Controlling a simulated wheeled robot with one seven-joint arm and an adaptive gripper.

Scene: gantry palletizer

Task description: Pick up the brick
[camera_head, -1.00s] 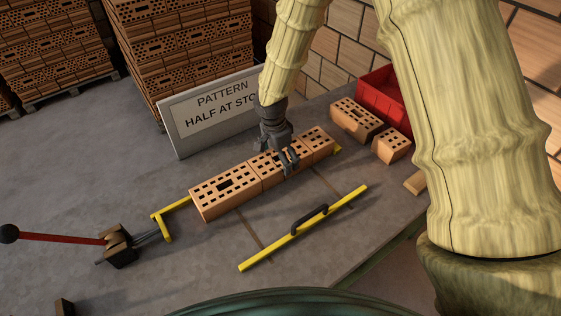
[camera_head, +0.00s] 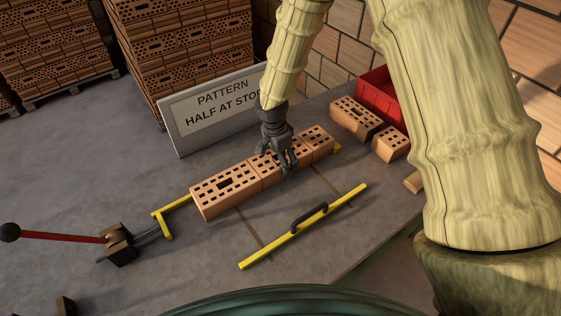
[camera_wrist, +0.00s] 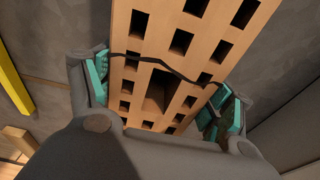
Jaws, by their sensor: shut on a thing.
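Three orange perforated bricks stand end to end in a row on the grey table. The middle brick (camera_head: 273,177) has my gripper (camera_head: 280,157) over it, with the fingers down along its long sides. In the wrist view the brick (camera_wrist: 192,58) lies between the turquoise finger pads of my gripper (camera_wrist: 163,107), which is shut on it. A dark jagged line like a crack runs across its top. The left brick (camera_head: 225,189) and the shorter right brick (camera_head: 319,146) flank it, seemingly touching. I cannot tell any gap under the held brick.
A yellow bar with a black handle (camera_head: 303,227) lies in front of the row. A yellow stop (camera_head: 163,225) and a red lever (camera_head: 65,237) are at left. A "PATTERN" sign (camera_head: 215,110) stands behind. Loose bricks (camera_head: 356,119) and a red crate (camera_head: 380,97) are at right.

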